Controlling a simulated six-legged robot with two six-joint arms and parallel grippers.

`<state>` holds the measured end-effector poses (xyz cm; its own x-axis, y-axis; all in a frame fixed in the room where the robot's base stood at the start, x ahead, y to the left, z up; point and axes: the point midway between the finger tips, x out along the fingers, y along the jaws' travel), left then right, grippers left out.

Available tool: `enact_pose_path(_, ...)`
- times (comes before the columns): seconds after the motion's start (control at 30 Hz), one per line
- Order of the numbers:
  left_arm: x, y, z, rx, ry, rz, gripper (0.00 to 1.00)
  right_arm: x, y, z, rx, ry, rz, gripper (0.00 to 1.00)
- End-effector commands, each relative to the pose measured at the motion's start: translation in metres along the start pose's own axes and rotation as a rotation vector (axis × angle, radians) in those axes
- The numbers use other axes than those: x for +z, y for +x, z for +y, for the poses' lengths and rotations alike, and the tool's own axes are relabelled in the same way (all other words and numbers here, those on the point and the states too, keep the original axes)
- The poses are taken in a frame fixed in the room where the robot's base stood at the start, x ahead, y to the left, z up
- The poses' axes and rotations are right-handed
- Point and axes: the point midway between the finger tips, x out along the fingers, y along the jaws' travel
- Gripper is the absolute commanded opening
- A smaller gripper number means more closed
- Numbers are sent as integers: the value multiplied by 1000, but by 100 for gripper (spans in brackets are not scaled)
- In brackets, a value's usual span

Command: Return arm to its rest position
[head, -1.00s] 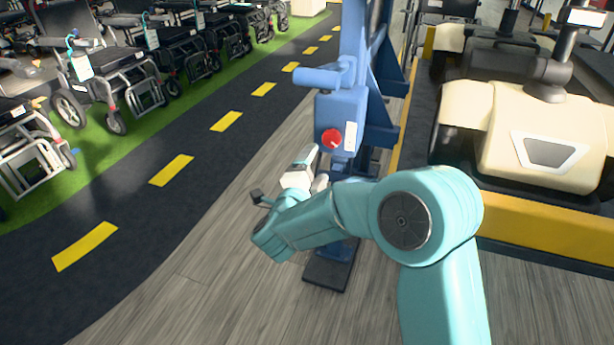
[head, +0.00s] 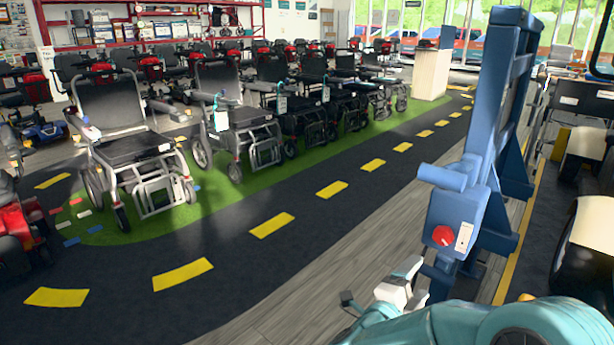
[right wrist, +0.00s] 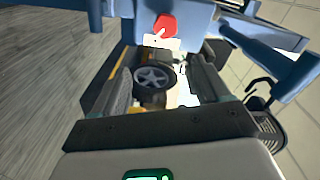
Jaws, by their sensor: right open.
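My right arm (head: 450,328), teal with a white wrist part, comes in at the bottom right of the head view. My right gripper shows up close in the right wrist view (right wrist: 163,78), its two dark fingers spread apart with nothing held between them. In the head view its fingertips are hard to make out. It is just below and in front of a blue stand (head: 458,215) with a red knob (head: 443,236). The red knob also shows above the fingers in the right wrist view (right wrist: 165,25), apart from them. My left gripper is out of view.
Wheelchairs (head: 130,150) stand in rows on a green strip at the left. A dark lane with yellow dashes (head: 272,225) runs between them and the stand and is clear. Vehicles (head: 585,240) stand close on the right. A white plinth (head: 430,75) stands farther back.

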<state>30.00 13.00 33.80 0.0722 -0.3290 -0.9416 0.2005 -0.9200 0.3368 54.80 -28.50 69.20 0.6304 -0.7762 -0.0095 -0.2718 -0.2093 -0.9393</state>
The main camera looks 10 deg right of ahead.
Motion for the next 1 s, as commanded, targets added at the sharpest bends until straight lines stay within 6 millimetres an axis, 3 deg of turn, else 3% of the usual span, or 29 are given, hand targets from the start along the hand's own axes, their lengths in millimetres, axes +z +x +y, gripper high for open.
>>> enact_pose_path(0.07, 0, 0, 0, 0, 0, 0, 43, -7, 15, 37, 52, -61, 31, 76)
enact_pose_path(0.13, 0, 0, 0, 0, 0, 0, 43, -7, 24, 87, 99, -165, -6, 76)
enact_pose_path(0.23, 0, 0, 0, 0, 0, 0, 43, 20, 15, 166, 193, -339, -244, 76)
enact_pose_path(0.33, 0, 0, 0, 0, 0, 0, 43, 46, -21, 238, 292, -512, -541, 76)
enact_pose_path(0.4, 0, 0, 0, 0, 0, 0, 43, 59, -58, 279, 349, -622, -759, 76)
enact_pose_path(0.5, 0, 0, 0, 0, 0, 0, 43, 67, -115, 321, 396, -753, -1051, 76)
enact_pose_path(0.6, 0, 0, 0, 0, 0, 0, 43, 65, -169, 346, 409, -860, -1312, 76)
enact_pose_path(0.8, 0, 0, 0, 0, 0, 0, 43, 41, -261, 365, 329, -1064, -1797, 76)
enact_pose_path(0.87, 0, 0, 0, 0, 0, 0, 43, 31, -278, 368, 292, -1128, -1922, 76)
enact_pose_path(0.9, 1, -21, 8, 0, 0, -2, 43, 25, -276, 346, 281, -1133, -1914, 76)
enact_pose_path(1.0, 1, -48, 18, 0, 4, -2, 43, 16, -277, 320, 285, -1130, -1911, 76)
